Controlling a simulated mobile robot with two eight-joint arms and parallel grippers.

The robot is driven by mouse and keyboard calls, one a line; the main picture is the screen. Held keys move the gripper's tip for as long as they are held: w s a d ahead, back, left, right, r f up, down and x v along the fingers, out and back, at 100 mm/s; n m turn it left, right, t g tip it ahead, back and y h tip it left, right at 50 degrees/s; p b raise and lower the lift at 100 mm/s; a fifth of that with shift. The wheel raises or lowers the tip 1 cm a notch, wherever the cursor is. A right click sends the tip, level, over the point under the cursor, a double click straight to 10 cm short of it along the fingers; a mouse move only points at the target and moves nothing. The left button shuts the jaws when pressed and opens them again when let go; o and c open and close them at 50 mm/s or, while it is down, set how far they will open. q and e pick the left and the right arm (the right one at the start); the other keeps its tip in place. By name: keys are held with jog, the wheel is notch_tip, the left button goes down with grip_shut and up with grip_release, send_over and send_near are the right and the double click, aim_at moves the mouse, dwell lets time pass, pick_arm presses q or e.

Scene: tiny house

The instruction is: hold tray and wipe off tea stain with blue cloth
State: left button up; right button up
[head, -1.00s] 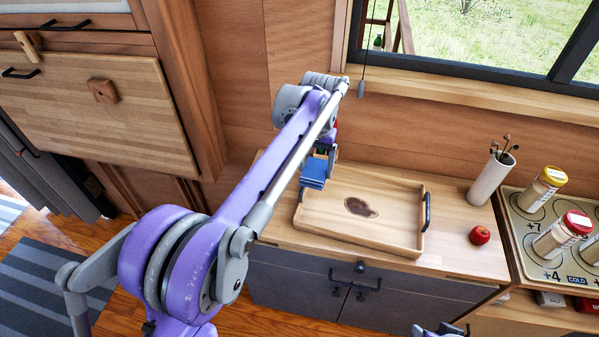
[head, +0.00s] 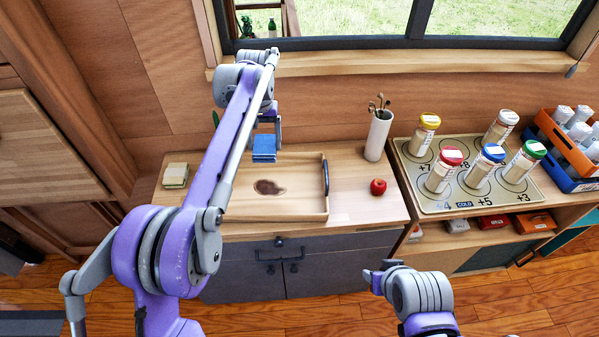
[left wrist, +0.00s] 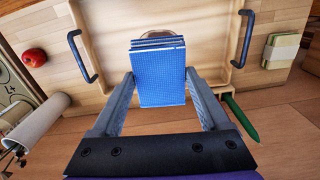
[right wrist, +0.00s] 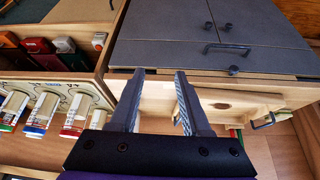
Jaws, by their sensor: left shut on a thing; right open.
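My left gripper (head: 265,128) is shut on a folded blue cloth (head: 264,148), held over the wooden tray (head: 297,208). The cloth hangs between the fingers in the left wrist view (left wrist: 158,82). The tray lies on the counter with a dark brown stain (head: 268,187) on its floor. The cloth looks above the tray, and I cannot tell its exact gap. In the left wrist view the cloth hides most of the stain (left wrist: 160,36). One dark tray handle (head: 326,178) shows at the right. My right gripper (head: 376,274) is open and empty in front of the counter.
A red apple (head: 378,187) and white cylinder (head: 378,135) stand right of the tray. A pale stacked block (head: 175,175) is at the left. Several jars stand on a numbered board (head: 455,205) at the right. A window is behind; grey cabinet doors (head: 330,273) are below.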

jog(key=w+f+t+h, duration=0.15)
jog(key=w+t, duration=0.25)
jog(key=w, duration=1)
jog(key=t+y, duration=0.1)
jog(key=t, duration=0.3)
send_near(327, 192)
jog(key=w, duration=0.1)
jog(key=w+f, duration=0.1)
jog(key=w+d, duration=0.1)
jog(key=w, duration=0.1)
jog(key=shift+d+f, duration=0.1)
jog(key=shift+f, duration=0.2)
jog(key=shift+w+a+f+y, duration=0.2)
jog(key=shift+a+f+y, duration=0.05)
jog(key=shift+a, duration=0.15)
jog(key=x, duration=1.1)
jog(key=shift+w+f, duration=0.1)
jog(key=shift+w, duration=0.3)
grip_shut()
